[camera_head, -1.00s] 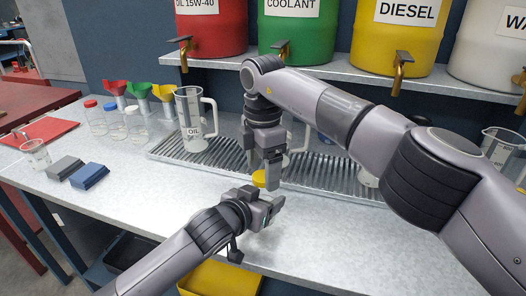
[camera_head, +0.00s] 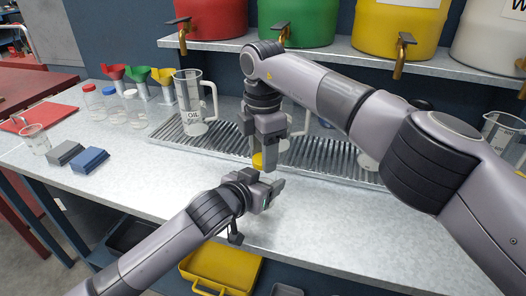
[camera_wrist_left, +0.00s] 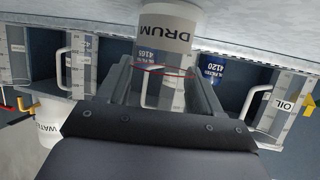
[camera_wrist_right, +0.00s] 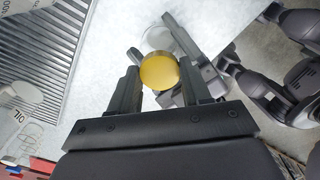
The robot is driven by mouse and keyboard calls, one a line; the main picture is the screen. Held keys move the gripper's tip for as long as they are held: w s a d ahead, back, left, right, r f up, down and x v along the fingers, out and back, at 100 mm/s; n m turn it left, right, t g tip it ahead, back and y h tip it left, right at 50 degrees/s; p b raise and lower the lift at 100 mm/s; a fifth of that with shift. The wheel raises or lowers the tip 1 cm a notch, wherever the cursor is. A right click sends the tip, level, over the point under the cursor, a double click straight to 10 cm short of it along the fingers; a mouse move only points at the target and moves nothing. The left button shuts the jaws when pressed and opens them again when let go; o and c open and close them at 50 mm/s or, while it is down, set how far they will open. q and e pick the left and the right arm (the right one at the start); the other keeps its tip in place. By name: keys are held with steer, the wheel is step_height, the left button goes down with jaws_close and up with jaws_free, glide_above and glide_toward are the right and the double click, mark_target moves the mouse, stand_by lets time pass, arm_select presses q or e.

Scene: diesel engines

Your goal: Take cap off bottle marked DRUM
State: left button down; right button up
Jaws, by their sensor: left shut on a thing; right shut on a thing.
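The bottle marked DRUM (camera_wrist_left: 163,40) appears upside down in the left wrist view, its label facing the camera. My left gripper (camera_head: 270,190) is shut on the bottle's sides, with one finger on each side of it. In the head view the bottle is mostly hidden behind the grippers. The yellow cap (camera_wrist_right: 160,72) is between the fingers of my right gripper (camera_head: 265,158), which reaches down from above and is shut on it. The cap also shows in the head view (camera_head: 258,162), just above my left gripper. I cannot tell whether the cap still touches the bottle's neck.
A ridged drip tray (camera_head: 330,168) with an OIL jug (camera_head: 190,100) is behind the grippers. Several capped jars (camera_head: 110,105) and funnels stand at the left, near grey and blue blocks (camera_head: 88,160). Large drums with taps are on the shelf above. The front counter is clear.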

steer(key=n, duration=0.3)
steer(key=shift+n, duration=0.4)
steer(key=n, duration=0.4)
steer(key=shift+r+n, duration=0.1)
steer(key=shift+n, duration=0.2)
steer(key=n, duration=0.4)
steer(key=shift+n, duration=0.4)
steer(key=n, duration=0.3)
steer(key=shift+n, duration=0.3)
steer(key=o, duration=1.2)
steer(key=shift+a, duration=0.1)
